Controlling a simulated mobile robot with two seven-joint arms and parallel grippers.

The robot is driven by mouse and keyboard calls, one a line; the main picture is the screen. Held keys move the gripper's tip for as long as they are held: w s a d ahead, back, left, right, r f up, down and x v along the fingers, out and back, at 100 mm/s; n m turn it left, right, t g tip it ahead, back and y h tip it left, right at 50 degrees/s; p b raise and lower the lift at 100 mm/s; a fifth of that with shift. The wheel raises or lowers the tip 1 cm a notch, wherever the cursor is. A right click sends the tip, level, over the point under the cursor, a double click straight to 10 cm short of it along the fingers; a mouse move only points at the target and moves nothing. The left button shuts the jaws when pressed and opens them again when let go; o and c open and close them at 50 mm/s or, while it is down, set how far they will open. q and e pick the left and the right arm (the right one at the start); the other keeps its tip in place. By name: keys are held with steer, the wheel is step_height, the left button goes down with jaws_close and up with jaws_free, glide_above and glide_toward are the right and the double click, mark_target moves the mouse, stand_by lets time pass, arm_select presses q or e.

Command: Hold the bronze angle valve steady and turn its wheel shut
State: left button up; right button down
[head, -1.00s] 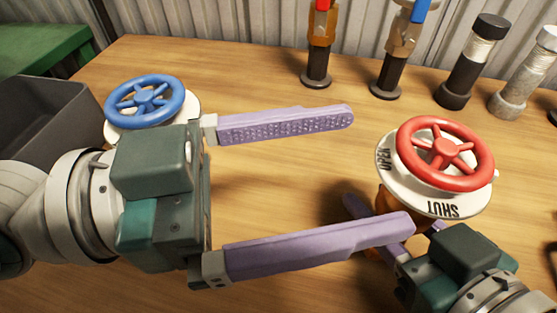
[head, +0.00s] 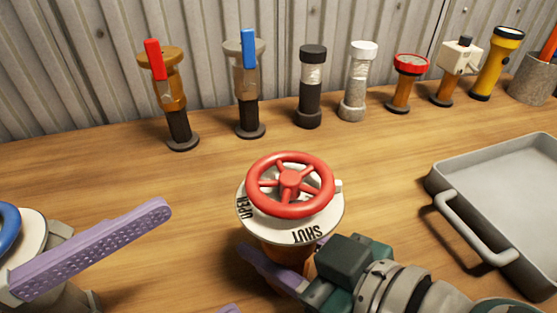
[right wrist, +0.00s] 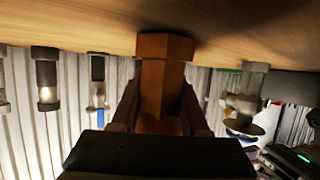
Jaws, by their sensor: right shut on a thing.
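The bronze angle valve stands upright on the bench in the middle of the head view. Its red handwheel (head: 290,184) sits over a white plate (head: 327,222) lettered OPEN and SHUT. My right gripper (head: 272,268) is shut on the bronze body below the plate. In the right wrist view the body (right wrist: 163,85) stands between its two fingers. My left gripper (head: 197,258) is open and empty, left of the valve and apart from the wheel. Its nearer finger is mostly cut off by the bottom edge.
A blue-wheeled valve (head: 8,232) is partly in view at far left. A row of fittings, including a red-lever valve (head: 165,90) and a blue-lever valve (head: 248,85), stands along the corrugated wall. A grey handled tray (head: 470,225) is at right. Bench between is clear.

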mark_target(309, 154)
arm_select(q)
steer(key=d+n+t+y, duration=0.2)
steer(key=y, duration=0.1)
steer(key=d+n+t+y, duration=0.1)
steer(key=n+y, duration=0.1)
steer(key=shift+w+d+t+y, duration=0.1)
steer(key=shift+d+t+y, duration=0.3)
steer(key=x, duration=1.1)
steer(key=shift+w+d, duration=0.15)
steer(key=shift+w, duration=0.15)
